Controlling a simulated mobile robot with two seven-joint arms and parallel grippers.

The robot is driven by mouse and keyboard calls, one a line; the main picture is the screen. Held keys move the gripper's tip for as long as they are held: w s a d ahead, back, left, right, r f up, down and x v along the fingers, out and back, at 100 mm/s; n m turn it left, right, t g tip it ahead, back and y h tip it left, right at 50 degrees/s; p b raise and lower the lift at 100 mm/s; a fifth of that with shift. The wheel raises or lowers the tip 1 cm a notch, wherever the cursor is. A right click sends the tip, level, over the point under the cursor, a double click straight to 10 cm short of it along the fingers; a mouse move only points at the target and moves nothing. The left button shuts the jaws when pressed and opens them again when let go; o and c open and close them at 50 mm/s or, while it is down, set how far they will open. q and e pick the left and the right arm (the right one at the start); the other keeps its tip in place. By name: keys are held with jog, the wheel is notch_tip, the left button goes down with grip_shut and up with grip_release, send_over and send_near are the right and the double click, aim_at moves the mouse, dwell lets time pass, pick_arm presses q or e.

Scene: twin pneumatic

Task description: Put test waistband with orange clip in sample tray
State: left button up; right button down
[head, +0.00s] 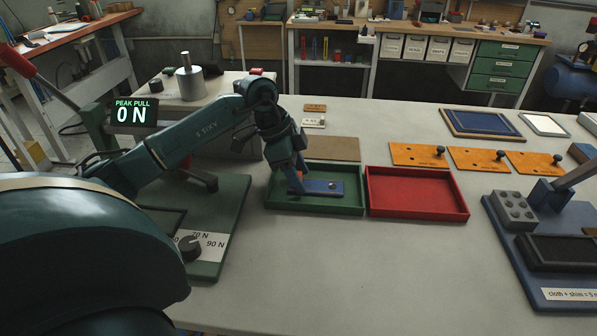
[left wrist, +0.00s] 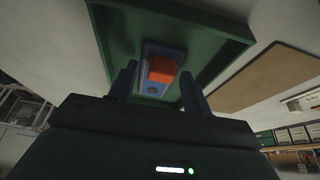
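A blue waistband strip (head: 325,187) with a small round stud lies in the green tray (head: 310,207). In the left wrist view an orange clip (left wrist: 162,69) sits on the blue strip (left wrist: 155,88). My left gripper (head: 298,188) points down into the green tray at the strip's left end. Its two fingers stand apart on either side of the strip and clip. The strip appears to lie on the tray floor, with no clear grip on it. My right gripper is not in view.
An empty red tray (head: 416,193) stands right of the green one. Behind are a brown board (head: 333,149) and several orange plates (head: 418,156). A tester with a "0 N" display (head: 134,113) is at left, a blue press base (head: 530,262) at right. The front table is clear.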

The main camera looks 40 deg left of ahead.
pick_arm(q)
jog(key=v, duration=1.2)
jog(key=shift+r, duration=0.25)
jog(key=shift+d, duration=0.1)
